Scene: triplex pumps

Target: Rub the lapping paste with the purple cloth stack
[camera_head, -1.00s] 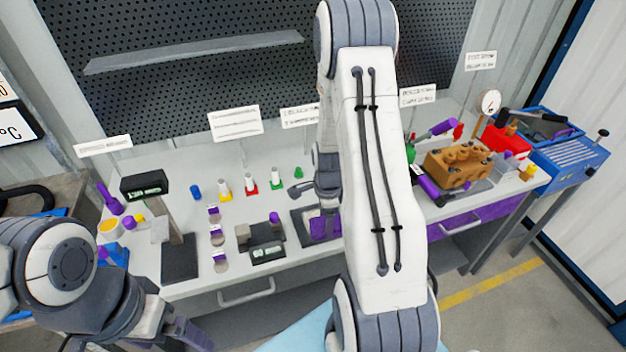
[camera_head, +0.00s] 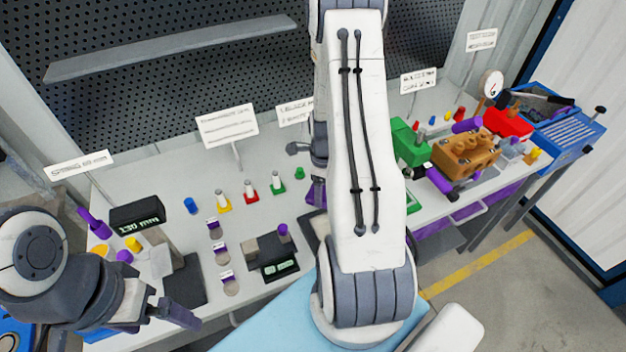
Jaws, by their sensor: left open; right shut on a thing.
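The purple cloth stack (camera_head: 316,193) is partly hidden behind my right arm, in the middle of the head view. My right gripper (camera_head: 316,176) is shut on it and holds it near the dark lapping plate (camera_head: 308,229), which is also mostly behind the arm. I cannot tell whether the cloth touches the plate. I cannot make out the lapping paste on the plate. My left gripper (camera_head: 168,312) is open and empty at the lower left, in front of the bench's left part.
A black scale (camera_head: 278,268) and several small discs stand left of the plate. Small coloured-base bottles (camera_head: 250,190) stand behind them. A display post (camera_head: 138,214) stands at left. A brown pump block (camera_head: 466,155), a green block (camera_head: 408,143) and a blue toolbox (camera_head: 560,125) are at right.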

